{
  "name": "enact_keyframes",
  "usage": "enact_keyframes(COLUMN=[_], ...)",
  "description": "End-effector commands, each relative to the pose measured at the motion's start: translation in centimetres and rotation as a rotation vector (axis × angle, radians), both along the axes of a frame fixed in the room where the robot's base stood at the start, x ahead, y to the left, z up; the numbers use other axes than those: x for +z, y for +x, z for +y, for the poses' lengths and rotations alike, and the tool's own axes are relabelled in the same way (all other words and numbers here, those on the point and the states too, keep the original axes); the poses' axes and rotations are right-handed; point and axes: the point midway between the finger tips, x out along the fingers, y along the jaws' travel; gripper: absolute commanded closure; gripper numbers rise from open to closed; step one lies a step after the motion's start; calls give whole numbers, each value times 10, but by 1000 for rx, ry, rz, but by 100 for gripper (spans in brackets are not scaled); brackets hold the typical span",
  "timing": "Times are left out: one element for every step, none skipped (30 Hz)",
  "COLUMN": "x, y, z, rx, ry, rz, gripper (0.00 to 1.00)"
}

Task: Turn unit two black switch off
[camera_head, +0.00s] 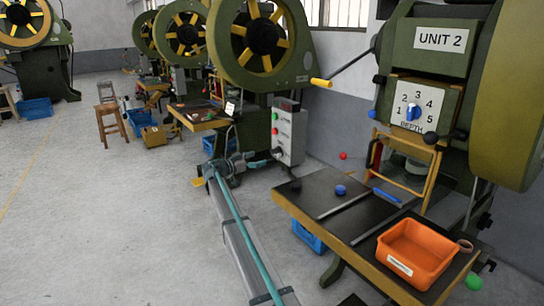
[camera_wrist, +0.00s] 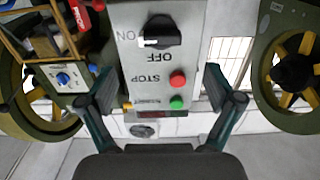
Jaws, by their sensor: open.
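The black switch (camera_wrist: 160,35) is a rotary knob on a grey control box (camera_wrist: 133,62). Its white mark points left, to the ON label; the OFF label is below it in the wrist view, where the lettering is upside down. A red button (camera_wrist: 177,79) and a green button (camera_wrist: 176,102) sit below the knob there. My gripper (camera_wrist: 160,84) is open, its fingers spread on either side of the box face, with nothing between them held. In the head view the control box (camera_head: 290,135) stands mid-picture, with my gripper (camera_head: 263,163) close to its lower left.
The UNIT 2 press (camera_head: 425,60) stands at the right with a blue depth dial (camera_head: 413,112). In front of it, a dark worktable (camera_head: 325,192) carries an orange bin (camera_head: 415,252). Other green presses with flywheels line the wall.

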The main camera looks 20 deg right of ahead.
Motion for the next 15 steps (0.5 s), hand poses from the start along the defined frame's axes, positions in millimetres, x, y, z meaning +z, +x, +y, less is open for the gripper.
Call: enact_keyframes(x=[0,0,-1,-1,-1,-1,-1,-1,-1,-1,-1,-1,-1,-1,-1], y=[2,3,5,6,7,8,9,11,12,13,13,14,15,16,17], z=[-9,-14,-20,-26,-31,-38,-43,-48,-54,-58,-63,-68,-71,-74,-77], rx=[-2,-2,-1,-1,-2,-2,-2,-1,0,-1,-1,-1,-1,0,0], ry=[1,1,1,1,1,2,2,2,1,1,1,1,1,1,1], rz=[1,1,1,2,2,2,2,2,3,3,3,3,3,3,3], gripper=[9,9,9,9,9,9,9,9,9,9,9,9,9,9,9])
